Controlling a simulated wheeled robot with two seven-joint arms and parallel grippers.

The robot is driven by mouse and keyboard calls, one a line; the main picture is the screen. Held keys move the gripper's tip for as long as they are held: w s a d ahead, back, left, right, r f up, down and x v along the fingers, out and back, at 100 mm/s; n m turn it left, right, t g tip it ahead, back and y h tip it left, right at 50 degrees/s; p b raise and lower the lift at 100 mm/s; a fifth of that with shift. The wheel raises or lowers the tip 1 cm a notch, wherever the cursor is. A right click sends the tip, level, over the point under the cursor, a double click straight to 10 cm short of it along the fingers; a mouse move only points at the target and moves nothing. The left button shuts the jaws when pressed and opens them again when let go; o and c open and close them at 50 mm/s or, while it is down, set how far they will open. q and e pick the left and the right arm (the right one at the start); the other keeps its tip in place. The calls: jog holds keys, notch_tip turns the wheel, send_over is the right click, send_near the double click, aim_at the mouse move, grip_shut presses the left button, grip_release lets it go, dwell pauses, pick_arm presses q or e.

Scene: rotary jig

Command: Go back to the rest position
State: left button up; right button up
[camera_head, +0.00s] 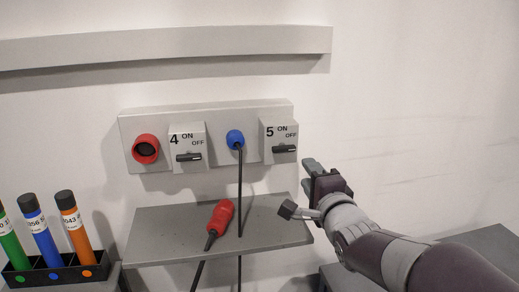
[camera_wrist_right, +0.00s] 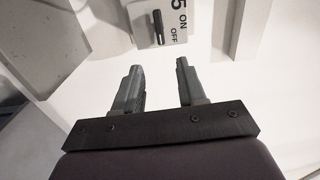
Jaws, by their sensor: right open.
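My right gripper (camera_head: 300,186) is in front of the wall, below and to the right of the switch box marked 5 (camera_head: 279,140). In the right wrist view its two fingers (camera_wrist_right: 157,82) are apart with nothing between them. The switch box marked 5 also shows beyond the fingers in that view (camera_wrist_right: 176,22), and the gripper is apart from its black handle (camera_head: 285,149). The handle lies about level, pointing toward OFF. My left gripper is not in view.
A grey panel (camera_head: 209,113) holds a red socket (camera_head: 145,149), a switch box marked 4 (camera_head: 186,139) and a blue plug (camera_head: 235,139) with a hanging cable. A red plug (camera_head: 221,215) lies on the grey shelf (camera_head: 270,233). A black rack (camera_head: 55,275) holds coloured tubes at the lower left.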

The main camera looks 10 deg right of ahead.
jog(key=s+d+f+n+g+h, duration=0.1)
jog(key=s+f+n+g, duration=0.3)
jog(key=f, duration=0.3)
jog(key=s+f+n+g, duration=0.1)
jog(key=f+n+g, duration=0.2)
jog(key=f+n, duration=0.35)
jog(key=s+a+f+n+g, duration=0.3)
jog(key=s+f+n+g, duration=0.4)
jog(key=s+f, duration=0.8)
jog(key=s+g, duration=0.2)
jog(key=shift+a+f+g, duration=0.15)
jog(key=shift+f+g, duration=0.05)
jog(key=shift+g, duration=0.2)
